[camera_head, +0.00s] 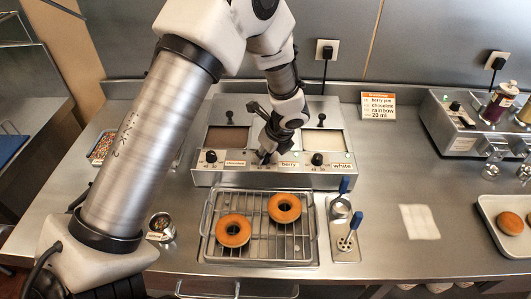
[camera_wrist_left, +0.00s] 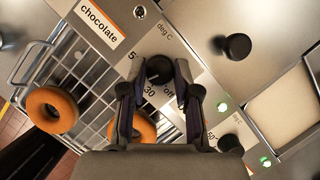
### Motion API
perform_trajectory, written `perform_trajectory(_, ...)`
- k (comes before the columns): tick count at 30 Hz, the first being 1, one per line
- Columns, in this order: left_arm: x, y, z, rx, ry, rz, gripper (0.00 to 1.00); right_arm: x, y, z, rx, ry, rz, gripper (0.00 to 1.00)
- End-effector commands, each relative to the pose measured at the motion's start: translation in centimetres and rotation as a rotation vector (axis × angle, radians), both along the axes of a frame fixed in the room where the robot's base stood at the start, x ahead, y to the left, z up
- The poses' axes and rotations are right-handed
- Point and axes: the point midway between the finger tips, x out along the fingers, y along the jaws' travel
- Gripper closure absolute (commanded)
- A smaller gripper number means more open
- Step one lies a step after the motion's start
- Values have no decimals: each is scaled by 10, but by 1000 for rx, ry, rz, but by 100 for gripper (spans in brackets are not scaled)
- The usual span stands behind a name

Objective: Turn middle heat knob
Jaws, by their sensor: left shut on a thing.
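The middle heat knob (camera_wrist_left: 160,69) is a black round knob on the steel front panel of the warmer (camera_head: 275,177), with scale marks and "off" beside it. My left gripper (camera_wrist_left: 158,84) has a finger on each side of it and is shut on it. In the head view my left gripper (camera_head: 265,155) reaches down to the panel between the chocolate and berry labels and mostly hides this knob. Another black knob (camera_head: 211,156) is at the panel's left and one (camera_head: 317,159) at its right. My right gripper is not in view.
A wire rack (camera_head: 285,250) with two ring doughnuts (camera_head: 285,208) stands in front of the warmer. To its right are a metal cup and blue-handled tools (camera_head: 357,220). A white paper (camera_head: 420,222) lies farther right. Black lid knobs (camera_head: 322,119) stand up from the warmer's top.

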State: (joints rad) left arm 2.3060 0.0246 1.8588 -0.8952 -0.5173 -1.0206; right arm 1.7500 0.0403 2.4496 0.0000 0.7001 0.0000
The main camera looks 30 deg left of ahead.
Motion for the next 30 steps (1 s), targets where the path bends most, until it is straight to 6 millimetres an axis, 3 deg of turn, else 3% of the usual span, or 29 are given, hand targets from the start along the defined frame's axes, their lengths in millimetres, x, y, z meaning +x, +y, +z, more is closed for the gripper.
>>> perform_trajectory(14,-2,0,-2,0,7,71,100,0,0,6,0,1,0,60)
perform_trajectory(30,0,0,-3,0,7,502,100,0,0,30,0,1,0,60)
